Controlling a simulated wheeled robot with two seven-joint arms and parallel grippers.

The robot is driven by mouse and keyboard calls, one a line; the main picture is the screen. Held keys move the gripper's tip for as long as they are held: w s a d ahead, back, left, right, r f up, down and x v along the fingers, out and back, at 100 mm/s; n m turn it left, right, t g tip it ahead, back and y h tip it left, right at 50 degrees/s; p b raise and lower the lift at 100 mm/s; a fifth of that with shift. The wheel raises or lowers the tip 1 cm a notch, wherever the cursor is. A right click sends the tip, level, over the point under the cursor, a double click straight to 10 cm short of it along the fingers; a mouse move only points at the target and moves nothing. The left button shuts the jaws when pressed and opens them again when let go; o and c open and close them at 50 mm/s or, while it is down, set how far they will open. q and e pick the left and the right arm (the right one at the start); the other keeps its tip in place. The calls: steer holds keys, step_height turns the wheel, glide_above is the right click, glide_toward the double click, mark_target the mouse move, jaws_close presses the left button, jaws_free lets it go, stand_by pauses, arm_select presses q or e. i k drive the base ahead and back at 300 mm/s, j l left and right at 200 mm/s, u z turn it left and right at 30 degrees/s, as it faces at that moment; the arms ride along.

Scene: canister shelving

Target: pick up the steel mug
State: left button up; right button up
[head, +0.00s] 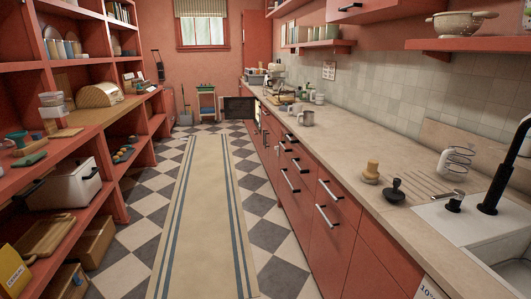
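A small grey, steel-looking mug (307,118) stands upright on the right-hand counter (360,145), partway down its length. It sits near the counter's front edge, above the red drawers. It is small in the picture and its inside cannot be made out. Neither of my grippers shows in the head view.
Jars and a chopping board with items (285,98) stand beyond the mug. Nearer are a wooden knobbed object (371,172), a black knobbed object (394,190), a wire holder (457,160) and the sink (470,225). A runner (205,220) covers the clear aisle; shelves (60,65) line the left.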

mark_target(308, 115)
steer(key=i+z, duration=0.15)
steer(key=i, duration=0.4)
steer(key=i+j+z, duration=0.15)
steer(key=i, duration=0.35)
steer(key=i+j+z, duration=0.2)
steer(key=i, duration=0.3)
